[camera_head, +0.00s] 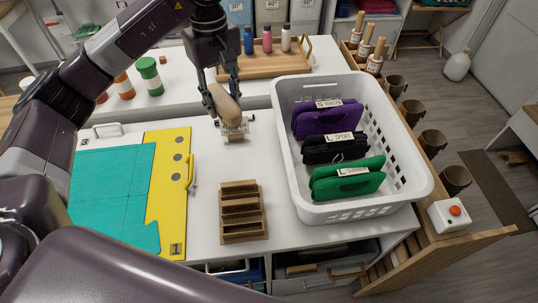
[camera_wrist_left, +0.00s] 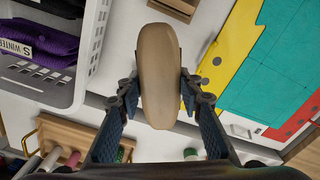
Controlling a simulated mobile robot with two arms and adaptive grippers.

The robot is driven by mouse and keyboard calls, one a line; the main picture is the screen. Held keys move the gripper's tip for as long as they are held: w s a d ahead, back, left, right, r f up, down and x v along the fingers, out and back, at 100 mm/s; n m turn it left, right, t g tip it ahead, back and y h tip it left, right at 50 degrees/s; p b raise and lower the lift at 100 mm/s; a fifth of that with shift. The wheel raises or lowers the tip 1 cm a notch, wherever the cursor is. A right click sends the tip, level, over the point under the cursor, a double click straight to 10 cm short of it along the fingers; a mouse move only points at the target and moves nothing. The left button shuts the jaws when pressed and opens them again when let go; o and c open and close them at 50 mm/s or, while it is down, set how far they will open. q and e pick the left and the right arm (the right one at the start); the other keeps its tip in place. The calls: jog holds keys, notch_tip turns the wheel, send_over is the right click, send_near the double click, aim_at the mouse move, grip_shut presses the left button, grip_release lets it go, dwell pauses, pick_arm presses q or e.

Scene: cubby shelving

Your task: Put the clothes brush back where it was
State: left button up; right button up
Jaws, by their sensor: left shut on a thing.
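My left gripper (camera_head: 222,95) is shut on the clothes brush (camera_head: 226,106), an oval tan wooden piece, above the white table. In the left wrist view the brush (camera_wrist_left: 160,70) sits lengthwise between the two fingers of the left gripper (camera_wrist_left: 160,88). Its bristles are not visible. A small label holder (camera_head: 236,127) shows just below the brush in the head view; its text is too small to read. I cannot tell whether the brush touches it. My right gripper is not in view.
A white basket (camera_head: 409,197) with labelled purple, black and green clothes stands right of the brush. A slatted wooden rack (camera_head: 242,212) lies nearer me. A yellow folding board (camera_head: 172,213) with teal cloth lies left. Bottles stand on a wooden tray (camera_head: 258,70) behind.

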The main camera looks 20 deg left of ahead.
pick_arm(q)
jog(key=shift+w+d+r, duration=0.15)
jog(key=shift+w+d, duration=0.15)
jog(key=shift+d, duration=0.15)
jog(key=shift+d+f+m, duration=0.2)
jog(key=shift+m, duration=0.1)
notch_tip(320, 180, down, 15)
jog(key=p, duration=0.3)
jog(key=shift+a+f, duration=0.1)
notch_tip(320, 180, down, 3)
jog(key=shift+s+f+p, duration=0.15)
jog(key=shift+p, duration=0.3)
jog(key=shift+f, duration=0.35)
jog(key=shift+f, duration=0.1)
